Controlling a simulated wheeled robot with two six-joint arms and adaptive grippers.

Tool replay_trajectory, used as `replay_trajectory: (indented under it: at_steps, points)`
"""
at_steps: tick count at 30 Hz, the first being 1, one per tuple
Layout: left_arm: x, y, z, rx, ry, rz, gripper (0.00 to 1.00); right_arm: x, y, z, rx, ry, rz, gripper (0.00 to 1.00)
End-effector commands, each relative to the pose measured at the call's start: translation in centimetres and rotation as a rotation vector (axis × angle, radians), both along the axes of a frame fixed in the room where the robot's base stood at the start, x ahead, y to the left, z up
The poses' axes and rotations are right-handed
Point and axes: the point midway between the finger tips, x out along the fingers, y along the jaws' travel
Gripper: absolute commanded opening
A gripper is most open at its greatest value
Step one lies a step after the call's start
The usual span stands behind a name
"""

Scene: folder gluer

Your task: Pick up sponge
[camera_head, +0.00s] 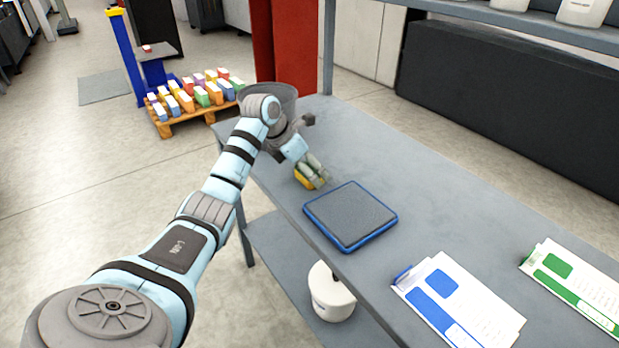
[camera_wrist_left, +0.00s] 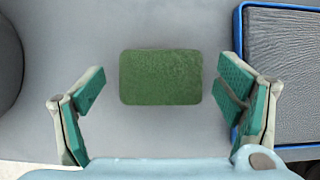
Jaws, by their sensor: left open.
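The sponge lies on the grey table, left of the blue-rimmed pad. In the wrist view it is a green rounded rectangle (camera_wrist_left: 161,77), and in the head view a yellow side of the sponge (camera_head: 304,181) shows beside my fingers. My left gripper (camera_head: 318,175) is just over it. In the wrist view the two fingers of my left gripper (camera_wrist_left: 163,97) are wide apart, one on each side of the sponge with a gap to both. The head view hides part of the sponge behind the fingers. My right gripper is not in view.
The blue-rimmed grey pad (camera_head: 350,215) lies close to the right of the gripper. A grey bucket (camera_head: 284,97) stands behind my wrist at the table's far end. Blue (camera_head: 458,305) and green (camera_head: 575,285) printed sheets lie farther right. The table's back area is clear.

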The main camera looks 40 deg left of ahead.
Motion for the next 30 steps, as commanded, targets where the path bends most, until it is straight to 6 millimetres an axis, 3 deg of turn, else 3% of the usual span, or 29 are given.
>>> replay_trajectory:
  at_steps: [2, 8, 15, 26, 30]
  points:
    - [0.4, -0.1, -1.0, 0.001, 0.001, -0.001, 0.86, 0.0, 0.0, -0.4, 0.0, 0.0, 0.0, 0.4]
    - [0.5, -0.2, -1.0, 0.002, -0.001, -0.001, 0.86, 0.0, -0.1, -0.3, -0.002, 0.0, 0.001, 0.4]
    - [0.5, -0.2, -0.9, 0.001, 0.0, -0.002, 0.54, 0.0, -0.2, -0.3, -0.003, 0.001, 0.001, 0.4]
    - [0.5, -0.2, -0.8, 0.001, 0.0, -0.002, 0.53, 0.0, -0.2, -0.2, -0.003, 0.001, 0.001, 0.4]
    - [0.6, -0.2, 0.4, 0.002, -0.003, -0.002, 0.53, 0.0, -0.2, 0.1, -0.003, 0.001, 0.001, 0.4]
